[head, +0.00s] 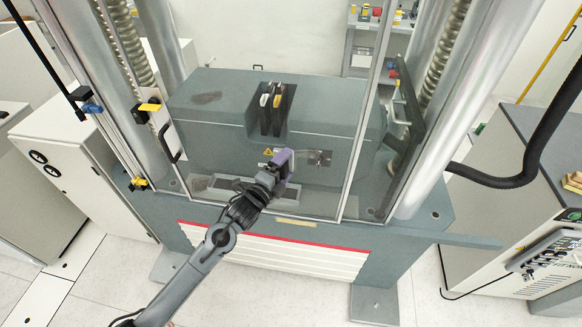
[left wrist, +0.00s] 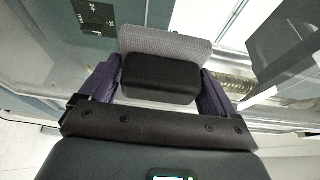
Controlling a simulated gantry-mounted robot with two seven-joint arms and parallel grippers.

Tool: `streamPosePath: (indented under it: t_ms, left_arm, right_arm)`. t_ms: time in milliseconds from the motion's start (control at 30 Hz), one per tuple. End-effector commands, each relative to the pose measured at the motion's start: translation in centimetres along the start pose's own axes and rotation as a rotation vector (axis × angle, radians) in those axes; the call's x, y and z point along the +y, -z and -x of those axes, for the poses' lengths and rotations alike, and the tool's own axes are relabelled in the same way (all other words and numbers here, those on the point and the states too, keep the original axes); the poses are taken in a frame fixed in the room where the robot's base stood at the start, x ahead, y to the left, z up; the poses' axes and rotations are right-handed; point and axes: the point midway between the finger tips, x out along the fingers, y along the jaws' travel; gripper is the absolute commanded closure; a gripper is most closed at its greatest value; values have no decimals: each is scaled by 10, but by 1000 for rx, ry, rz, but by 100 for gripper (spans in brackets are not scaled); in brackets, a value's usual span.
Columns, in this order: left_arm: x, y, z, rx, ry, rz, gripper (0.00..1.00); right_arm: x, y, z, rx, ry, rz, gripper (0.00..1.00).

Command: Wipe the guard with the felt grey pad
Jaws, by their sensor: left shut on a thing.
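The guard (head: 225,150) is a clear panel in front of the grey-green machine block. My left gripper (head: 283,160) is at the middle of the guard, in front of it; I cannot tell whether the pad touches the panel. In the left wrist view my purple fingers (left wrist: 160,82) are shut on the sides of a black block, with the light grey felt pad (left wrist: 165,46) on its far side. In the head view the pad is hidden by the gripper. My right gripper is not in view.
Silver columns (head: 432,120) stand beside the guard. A black handle (head: 168,145) and yellow-black latches (head: 149,107) are along its left edge. A thick black hose (head: 510,180) curves at the right. White cabinets (head: 70,175) stand at the left. The floor in front is clear.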

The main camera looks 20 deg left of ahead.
Motion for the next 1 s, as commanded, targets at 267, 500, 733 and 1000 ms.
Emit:
streamPosePath:
  t_ms: [267, 500, 733, 1000]
  left_arm:
    - [-7, -8, 2, -4, 1, 0, 35]
    - [-23, -8, 3, -4, 2, 0, 35]
    - [-23, -4, 2, -3, 3, 1, 35]
    - [-23, 15, -5, -2, 2, 2, 35]
  right_arm:
    - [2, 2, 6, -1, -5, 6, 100]
    - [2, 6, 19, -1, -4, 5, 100]
    - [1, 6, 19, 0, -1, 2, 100]
    - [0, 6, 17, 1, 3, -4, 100]
